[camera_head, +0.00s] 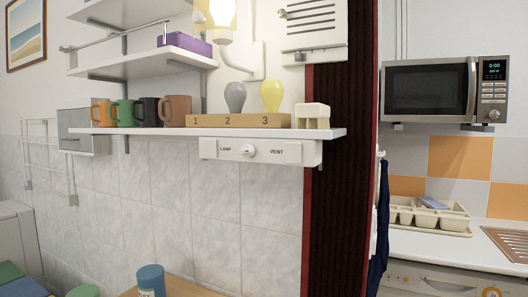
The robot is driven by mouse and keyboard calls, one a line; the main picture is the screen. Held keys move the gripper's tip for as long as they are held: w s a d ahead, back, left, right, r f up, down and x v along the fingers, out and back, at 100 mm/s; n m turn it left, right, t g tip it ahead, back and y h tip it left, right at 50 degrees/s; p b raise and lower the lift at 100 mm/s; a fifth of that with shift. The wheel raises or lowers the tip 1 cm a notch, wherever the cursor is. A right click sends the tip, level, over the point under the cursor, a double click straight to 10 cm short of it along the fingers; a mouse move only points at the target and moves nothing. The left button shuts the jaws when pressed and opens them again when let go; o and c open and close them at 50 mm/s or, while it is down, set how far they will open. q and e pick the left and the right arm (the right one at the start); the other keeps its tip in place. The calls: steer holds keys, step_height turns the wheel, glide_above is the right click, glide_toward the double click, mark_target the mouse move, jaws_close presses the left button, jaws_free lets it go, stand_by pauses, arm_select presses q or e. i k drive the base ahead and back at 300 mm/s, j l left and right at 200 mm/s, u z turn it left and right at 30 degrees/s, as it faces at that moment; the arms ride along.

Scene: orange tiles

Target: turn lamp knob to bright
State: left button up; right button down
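A white control panel (262,151) is fixed under the front of the white shelf, with the printed words LAMP at left and VENT at right. A round white knob (248,151) sits between the words; its pointer direction is too small to tell. A wall lamp (222,14) at the top edge glows warm yellow; its top is cut off. Neither of my grippers is in view, and nothing touches the knob.
Several mugs (174,110), a numbered wooden block (238,121) with a grey bulb (235,97) and a yellow bulb (271,96), and a small cream object (312,115) stand on the shelf (160,131). A blue container (151,279) is below. Space before the panel is clear.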

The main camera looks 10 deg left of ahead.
mark_target(248, 151)
steer(key=l+u, duration=0.25)
steer(key=l, duration=1.25)
